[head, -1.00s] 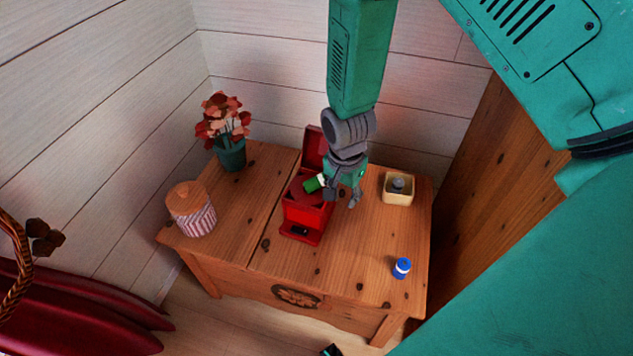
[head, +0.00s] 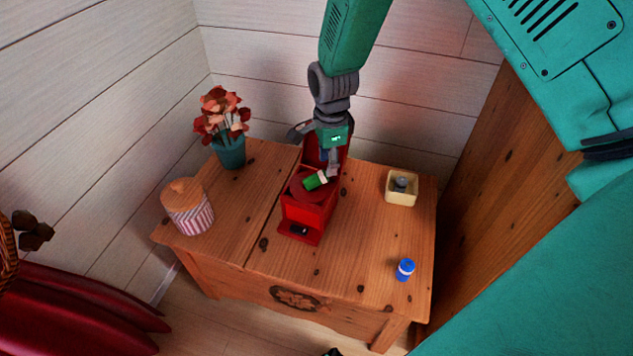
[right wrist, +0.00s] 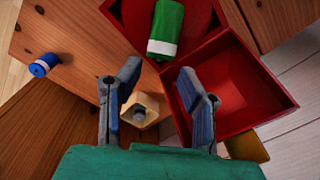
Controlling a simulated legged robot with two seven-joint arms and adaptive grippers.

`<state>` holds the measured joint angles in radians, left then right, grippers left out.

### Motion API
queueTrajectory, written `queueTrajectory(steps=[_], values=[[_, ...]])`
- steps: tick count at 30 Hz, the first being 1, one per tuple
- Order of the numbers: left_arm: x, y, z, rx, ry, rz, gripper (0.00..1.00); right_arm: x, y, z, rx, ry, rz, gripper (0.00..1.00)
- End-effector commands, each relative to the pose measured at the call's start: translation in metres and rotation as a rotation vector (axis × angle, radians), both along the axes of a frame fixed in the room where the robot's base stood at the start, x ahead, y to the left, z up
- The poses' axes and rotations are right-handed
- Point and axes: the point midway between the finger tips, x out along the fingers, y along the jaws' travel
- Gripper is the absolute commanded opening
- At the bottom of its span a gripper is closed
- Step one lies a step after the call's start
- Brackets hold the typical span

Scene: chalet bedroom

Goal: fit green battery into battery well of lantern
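The red lantern (head: 304,217) stands on the wooden chest, its lid raised at the back. The green battery (head: 315,181), with a white end, lies tilted over the round red recess at its top; I cannot tell how deep it sits. In the right wrist view the battery (right wrist: 167,25) is beyond my fingertips, over the red recess, beside an open red box part (right wrist: 235,85). My right gripper (head: 330,168) is close behind and right of the battery. Its fingers (right wrist: 160,68) are spread with nothing between them. My left gripper is not seen.
A cream dish (head: 401,189) holding a grey item is at the back right. A striped jar (head: 188,208) and potted flowers (head: 226,130) stand left. The chest's front right is mostly clear.

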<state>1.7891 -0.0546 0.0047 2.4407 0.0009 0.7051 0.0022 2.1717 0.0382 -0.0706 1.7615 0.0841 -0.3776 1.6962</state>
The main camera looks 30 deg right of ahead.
Motion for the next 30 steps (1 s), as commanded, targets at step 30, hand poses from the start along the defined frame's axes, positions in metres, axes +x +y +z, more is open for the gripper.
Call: queueTrajectory(steps=[30], values=[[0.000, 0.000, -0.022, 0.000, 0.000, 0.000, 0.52, 0.003, 0.000, -0.051, 0.000, 0.000, 0.001, 0.00]])
